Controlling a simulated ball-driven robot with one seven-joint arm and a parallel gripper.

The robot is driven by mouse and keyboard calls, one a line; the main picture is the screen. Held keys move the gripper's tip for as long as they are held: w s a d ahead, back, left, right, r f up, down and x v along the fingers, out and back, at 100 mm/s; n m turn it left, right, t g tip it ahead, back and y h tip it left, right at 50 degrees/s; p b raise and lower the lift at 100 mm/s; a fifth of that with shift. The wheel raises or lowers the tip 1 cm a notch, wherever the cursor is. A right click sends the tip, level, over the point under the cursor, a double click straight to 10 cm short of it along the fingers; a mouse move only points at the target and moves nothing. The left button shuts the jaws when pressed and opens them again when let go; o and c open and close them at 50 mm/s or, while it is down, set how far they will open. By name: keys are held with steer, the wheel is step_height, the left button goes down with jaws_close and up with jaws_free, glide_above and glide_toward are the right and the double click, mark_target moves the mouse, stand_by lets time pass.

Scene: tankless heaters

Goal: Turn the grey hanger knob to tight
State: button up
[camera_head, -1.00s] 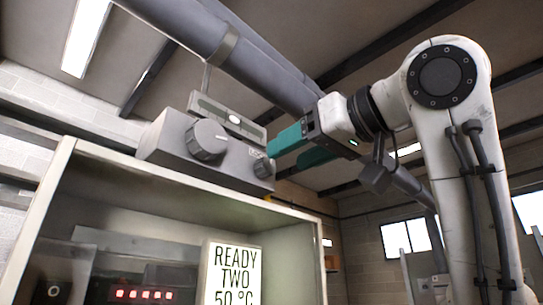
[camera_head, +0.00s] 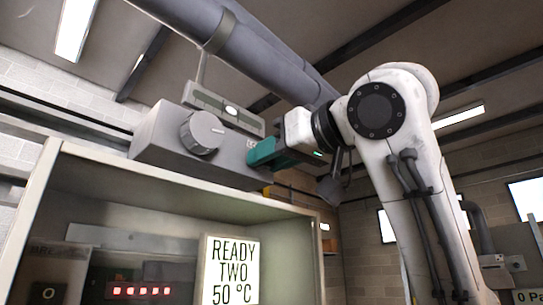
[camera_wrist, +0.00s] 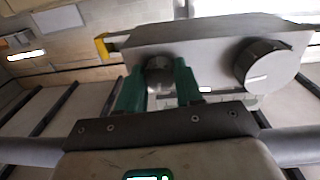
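A grey box (camera_head: 160,148) on top of the cabinet carries a large round grey knob (camera_head: 201,132) with a pale mark on its face. In the wrist view the large knob (camera_wrist: 262,65) is to the right. A smaller grey knob (camera_wrist: 159,74) sits on the same face, between the two green fingers of my gripper (camera_wrist: 160,88). Whether the fingers touch it cannot be told; they look spread on either side of it. In the head view my gripper (camera_head: 268,155) is at the box's right end and hides most of the small knob.
A thick grey pipe (camera_head: 265,60) runs overhead, with a hanger rod near the box. A level-like bar (camera_head: 222,108) sits above the box. The open cabinet (camera_head: 45,180) below holds a display (camera_head: 231,270) reading "READY TWO 50 °C". A yellow piece (camera_wrist: 102,45) is at the box's end.

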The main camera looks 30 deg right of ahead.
steer(key=c, duration=0.6)
steer(key=shift+m, duration=0.3)
steer(key=m+b, duration=0.2)
steer(key=m, duration=0.1)
steer(key=shift+a+f, duration=0.1)
steer(key=m+b, duration=0.1)
steer(key=m, duration=0.4)
steer(key=shift+g, duration=0.3)
steer(key=m+b, duration=0.1)
steer(key=m, duration=0.5)
steer(key=shift+r, duration=0.2)
steer(key=m, duration=0.4)
steer(key=shift+m, duration=0.4)
